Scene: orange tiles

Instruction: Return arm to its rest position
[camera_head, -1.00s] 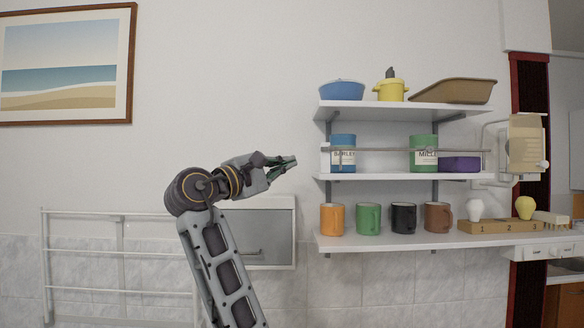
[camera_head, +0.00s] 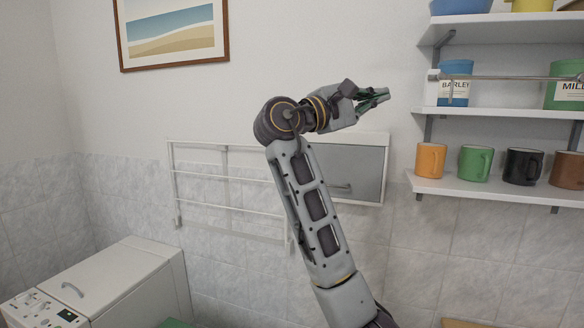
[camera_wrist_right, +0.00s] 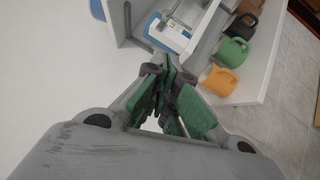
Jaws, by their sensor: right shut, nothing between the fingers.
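My right arm rises from the bottom of the head view, its upper part bent over to the right. My right gripper (camera_head: 374,97) is at the end of it, in front of the wall and left of the shelves, pointing right. Its fingers are shut and hold nothing. In the right wrist view the green-padded fingers of the gripper (camera_wrist_right: 165,90) meet in the middle, with the shelves beyond them. My left gripper is not in view.
The wall shelves (camera_head: 500,112) hold an orange mug (camera_head: 430,160), other mugs and a barley container (camera_head: 454,85). A grey wall cabinet (camera_head: 350,172) and a white drying rack (camera_head: 222,192) are behind my arm. A white washing machine (camera_head: 110,285) stands at lower left.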

